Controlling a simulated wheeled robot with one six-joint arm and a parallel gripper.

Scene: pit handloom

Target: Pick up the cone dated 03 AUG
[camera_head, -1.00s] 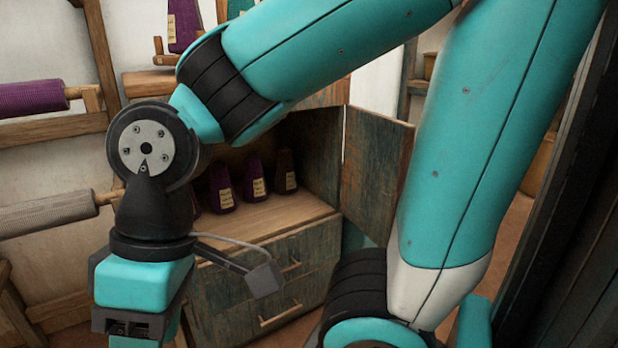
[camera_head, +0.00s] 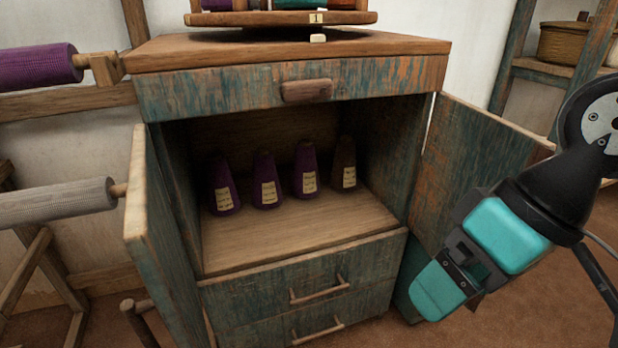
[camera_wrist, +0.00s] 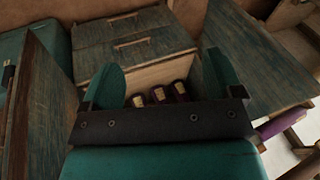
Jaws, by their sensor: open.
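Several cones stand upright in a row on the shelf inside the open cabinet. From the left in the head view they are a purple cone (camera_head: 222,176), a second purple cone (camera_head: 264,170), a third purple cone (camera_head: 305,162) and a darker brownish cone (camera_head: 344,158). Each has a cream label; the dates are too small to read, so I cannot tell which is 03 AUG. My gripper (camera_head: 440,290) is open and empty, outside the cabinet at the right, by the right door. In the wrist view, labelled cones (camera_wrist: 158,96) show between its fingers, partly hidden by its body.
The cabinet (camera_head: 290,75) has its left door (camera_head: 150,240) and right door (camera_head: 470,150) swung open, with drawers (camera_head: 300,290) below. A rack (camera_head: 280,18) stands on top. Purple (camera_head: 35,65) and grey (camera_head: 55,203) rolls jut in at the left. The shelf front is clear.

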